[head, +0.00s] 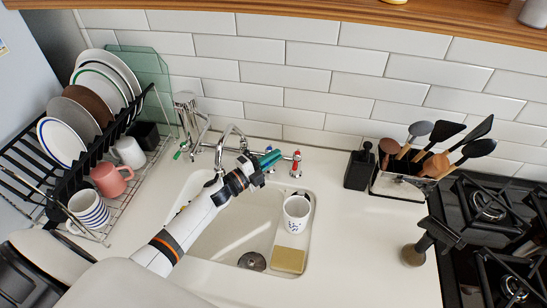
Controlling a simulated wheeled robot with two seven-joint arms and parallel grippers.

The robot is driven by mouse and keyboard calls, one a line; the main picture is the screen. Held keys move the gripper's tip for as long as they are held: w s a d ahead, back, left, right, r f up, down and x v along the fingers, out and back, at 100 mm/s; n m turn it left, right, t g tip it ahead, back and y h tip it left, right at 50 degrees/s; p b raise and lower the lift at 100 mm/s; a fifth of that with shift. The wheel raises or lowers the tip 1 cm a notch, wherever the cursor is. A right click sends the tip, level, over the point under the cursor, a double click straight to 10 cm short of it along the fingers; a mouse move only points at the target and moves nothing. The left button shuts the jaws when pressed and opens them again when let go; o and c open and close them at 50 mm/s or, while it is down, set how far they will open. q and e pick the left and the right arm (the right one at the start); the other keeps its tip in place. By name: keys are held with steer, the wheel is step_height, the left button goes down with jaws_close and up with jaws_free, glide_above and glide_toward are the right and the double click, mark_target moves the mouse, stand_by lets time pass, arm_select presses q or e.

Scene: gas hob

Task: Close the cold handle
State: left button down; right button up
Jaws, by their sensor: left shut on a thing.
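My left gripper (262,166) reaches in from the left over the back of the sink. It is shut on a teal piece (270,158) that shows at its tips; I cannot tell for sure whether this is the cold handle. The chrome tap (228,140) stands behind the sink, partly hidden by my gripper. A red-marked handle (296,160) shows just right of the gripper, apart from it. A green-marked part (179,154) shows at the far left of the chrome fittings. My right gripper is not in view.
The white sink (222,236) holds a patterned cup (296,212) and a yellow sponge (289,260). A dish rack (130,184) with plates and mugs stands left. A utensil holder (402,186) and the gas hob (490,220) are right.

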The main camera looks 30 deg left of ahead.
arm_select(q)
steer(key=shift+a+m+h, duration=0.2)
steer(key=shift+m+h, duration=0.2)
steer(key=shift+h, duration=0.2)
steer(key=shift+r+g+h+b, duration=0.2)
steer(key=shift+g+h+b, duration=0.2)
steer(key=shift+g, duration=0.1)
steer(key=c, duration=1.5)
jaws_free()
steer(key=shift+s+f, duration=0.1)
